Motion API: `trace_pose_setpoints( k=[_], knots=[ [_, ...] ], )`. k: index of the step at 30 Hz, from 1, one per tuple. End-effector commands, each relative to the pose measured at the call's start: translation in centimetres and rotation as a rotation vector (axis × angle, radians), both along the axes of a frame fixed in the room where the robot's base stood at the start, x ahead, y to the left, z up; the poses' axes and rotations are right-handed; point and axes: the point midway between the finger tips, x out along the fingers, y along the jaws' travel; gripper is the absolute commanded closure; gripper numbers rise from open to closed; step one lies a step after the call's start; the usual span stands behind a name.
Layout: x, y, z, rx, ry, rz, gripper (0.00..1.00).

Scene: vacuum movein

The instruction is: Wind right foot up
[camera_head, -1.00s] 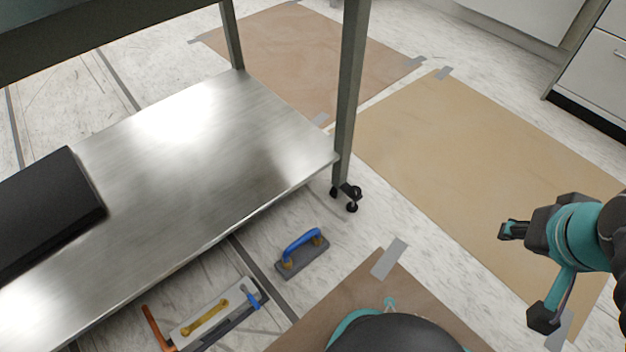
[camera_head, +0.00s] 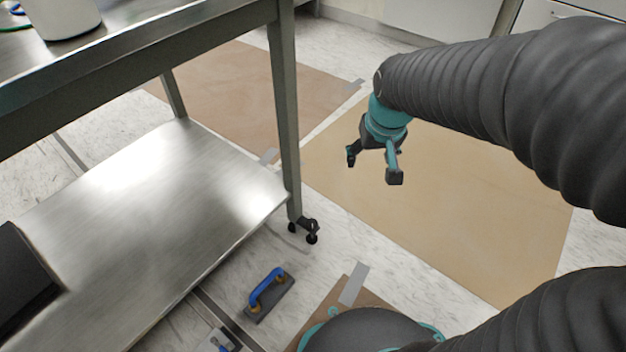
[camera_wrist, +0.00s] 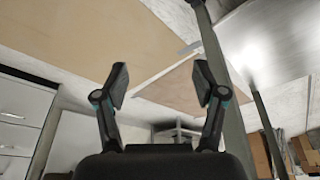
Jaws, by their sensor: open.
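The right foot (camera_head: 308,230) is a dark caster-like fitting at the bottom of the near right leg (camera_head: 287,120) of a metal workbench. It stands at the floor, and its small details are hard to make out. My gripper (camera_head: 373,167) is open and empty. It hangs to the right of the leg and appears higher than the foot, apart from both. In the wrist view my two fingers (camera_wrist: 160,84) are spread with nothing between them. The leg also shows there, running down to the right of the fingers (camera_wrist: 222,85).
The bench's lower shelf (camera_head: 150,200) carries a black case (camera_head: 22,275). A blue-handled float (camera_head: 268,294) lies on the floor below the foot in the picture. Taped brown boards (camera_head: 450,205) cover the floor to the right. White cabinets stand at the back.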

Motion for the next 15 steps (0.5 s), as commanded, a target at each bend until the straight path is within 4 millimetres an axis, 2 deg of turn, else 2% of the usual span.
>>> trace_pose_setpoints(
  k=[3, 8, 15],
  knots=[
    [3.1, 1.4, -1.7, -0.007, 0.045, 0.031, 0.3],
    [6.6, 3.4, -5.1, -0.018, 0.093, 0.069, 0.3],
    [10.6, 6.4, -11.8, -0.035, 0.167, 0.127, 0.3]
  ],
)
